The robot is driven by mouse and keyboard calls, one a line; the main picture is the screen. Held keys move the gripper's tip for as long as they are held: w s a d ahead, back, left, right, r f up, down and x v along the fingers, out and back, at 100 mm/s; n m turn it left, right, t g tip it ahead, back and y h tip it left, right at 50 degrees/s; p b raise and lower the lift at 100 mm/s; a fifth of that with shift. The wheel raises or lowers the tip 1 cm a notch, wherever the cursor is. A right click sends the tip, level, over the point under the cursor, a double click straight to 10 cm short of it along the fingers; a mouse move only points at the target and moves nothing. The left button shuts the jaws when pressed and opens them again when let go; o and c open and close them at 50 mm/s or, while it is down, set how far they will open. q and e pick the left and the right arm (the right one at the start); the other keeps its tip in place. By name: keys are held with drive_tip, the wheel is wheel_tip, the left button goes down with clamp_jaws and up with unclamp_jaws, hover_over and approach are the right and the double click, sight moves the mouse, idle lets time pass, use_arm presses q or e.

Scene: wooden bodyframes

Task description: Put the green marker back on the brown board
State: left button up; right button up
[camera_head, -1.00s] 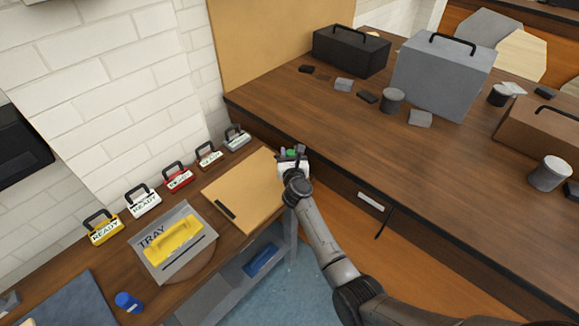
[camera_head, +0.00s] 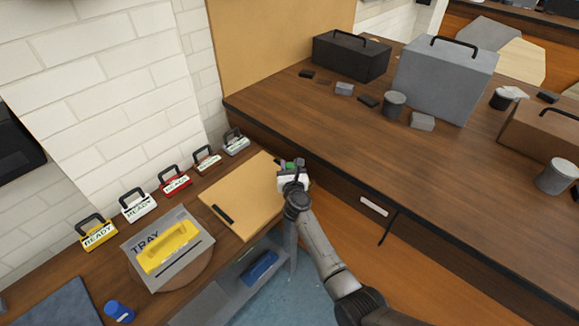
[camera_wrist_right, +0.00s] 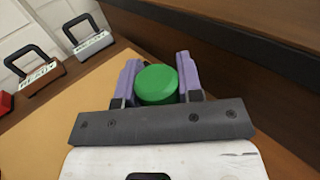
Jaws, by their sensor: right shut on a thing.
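My right gripper (camera_head: 291,166) is over the right edge of the brown board (camera_head: 252,184) in the head view. It is shut on the green marker (camera_wrist_right: 157,85); in the right wrist view its round green end sits between the two purple fingers. The marker also shows as a small green spot in the head view (camera_head: 288,166). The board is tan and lies flat on the wooden counter, with a black bar (camera_head: 222,214) near its left edge. I cannot tell whether the marker touches the board. My left gripper is not in view.
Several READY tags with black handles stand along the wall, including a yellow one (camera_head: 98,234). A grey tray (camera_head: 190,256) holds a yellow piece left of the board. A higher wooden counter (camera_head: 330,130) rises close behind and right of my gripper.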

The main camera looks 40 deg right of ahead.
drive_tip(key=o, duration=0.9)
drive_tip(key=shift+r+p, duration=0.5)
drive_tip(key=shift+p, duration=0.1)
drive_tip(key=shift+p+v, duration=1.55)
drive_tip(key=shift+v, duration=4.55)
